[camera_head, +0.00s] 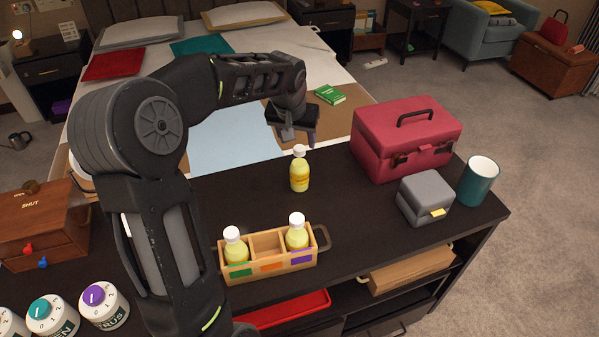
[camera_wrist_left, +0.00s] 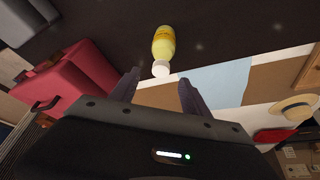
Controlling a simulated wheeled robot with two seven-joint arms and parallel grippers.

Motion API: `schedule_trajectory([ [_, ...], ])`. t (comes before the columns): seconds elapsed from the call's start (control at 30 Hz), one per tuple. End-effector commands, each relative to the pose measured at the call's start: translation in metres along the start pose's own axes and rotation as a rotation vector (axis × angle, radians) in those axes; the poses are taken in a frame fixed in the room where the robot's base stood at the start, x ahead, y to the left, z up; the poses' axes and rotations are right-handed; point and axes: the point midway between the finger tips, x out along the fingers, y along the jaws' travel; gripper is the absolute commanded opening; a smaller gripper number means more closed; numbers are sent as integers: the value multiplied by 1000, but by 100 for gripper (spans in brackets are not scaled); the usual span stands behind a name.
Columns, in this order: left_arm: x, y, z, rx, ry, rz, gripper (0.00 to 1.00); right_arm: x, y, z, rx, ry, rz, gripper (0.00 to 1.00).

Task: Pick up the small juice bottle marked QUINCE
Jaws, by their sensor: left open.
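Three small yellow juice bottles with white caps show in the head view. One bottle (camera_head: 299,172) stands alone on the dark counter (camera_head: 350,228); it also shows in the left wrist view (camera_wrist_left: 163,44). The other two stand in a wooden caddy (camera_head: 270,273), one in the left slot (camera_head: 236,250) and one in the right slot (camera_head: 297,236). The label words are too small to read. My left gripper (camera_head: 297,138) is open and empty, just beyond and above the lone bottle. In the left wrist view its fingers (camera_wrist_left: 158,90) are apart, with the bottle's cap ahead between them.
A red toolbox (camera_head: 405,140), a grey box (camera_head: 425,200) and a teal mug (camera_head: 478,181) stand on the right of the counter. A wooden drawer box (camera_head: 40,225) and white canisters with dials (camera_head: 103,305) are at the left. The caddy's middle slot is empty.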

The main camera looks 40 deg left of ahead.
Motion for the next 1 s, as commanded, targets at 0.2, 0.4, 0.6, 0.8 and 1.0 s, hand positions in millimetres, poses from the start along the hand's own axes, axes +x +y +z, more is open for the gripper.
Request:
schedule_trajectory([
  [0.2,17,0,0,1,0,0,55,-2,-1,0,0,0,0,36],
  [0.4,17,0,0,1,1,0,55,-2,-1,0,0,0,0,36],
  [0.6,29,-1,1,-1,-4,0,55,-7,-3,0,0,0,0,36],
  [0.8,58,-2,1,0,-3,0,55,-14,-6,0,0,-1,0,36],
  [1.0,69,-2,1,1,1,0,55,-15,-6,0,0,-1,0,36],
])
